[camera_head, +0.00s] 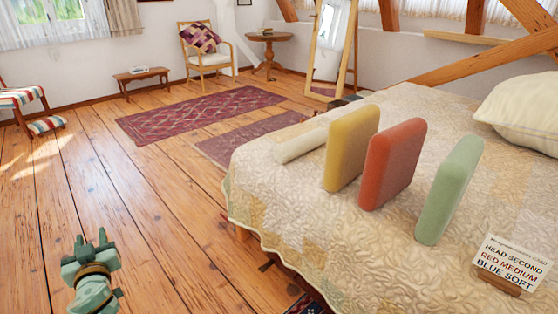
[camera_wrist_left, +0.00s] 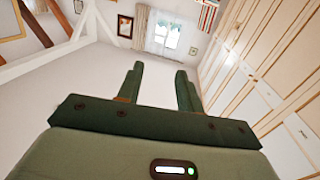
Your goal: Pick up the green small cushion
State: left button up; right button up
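The green small cushion (camera_head: 449,190) stands upright on its edge on the quilted bed (camera_head: 300,205), at the right end of a row. The red cushion (camera_head: 391,165) and the yellow cushion (camera_head: 351,148) stand upright to its left, with gaps between them. My left gripper (camera_head: 92,243) is over the wooden floor at the lower left, well apart from the bed and the cushions. In the left wrist view its two fingers (camera_wrist_left: 157,85) are apart with nothing between them. My right gripper is not in view.
A white roll-shaped cushion (camera_head: 300,145) lies left of the yellow one. A lettered card (camera_head: 508,262) on a wooden stand is at the bed's near right. A large cream pillow (camera_head: 522,110) lies at the far right.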

aim_at(452, 178)
jog(key=j+z, duration=0.25)
jog(key=z, duration=0.25)
jog(key=j+z, duration=0.3)
jog(key=z, duration=0.15)
jog(key=j+z, duration=0.3)
jog(key=z, duration=0.2)
jog(key=j+z, duration=0.25)
jog(key=z, duration=0.2)
jog(key=i+j+z, duration=0.2)
jog(key=z, duration=0.15)
jog(key=i+j+z, duration=0.15)
jog(key=z, duration=0.25)
jog(key=i+j, duration=0.15)
jog(key=j, duration=0.15)
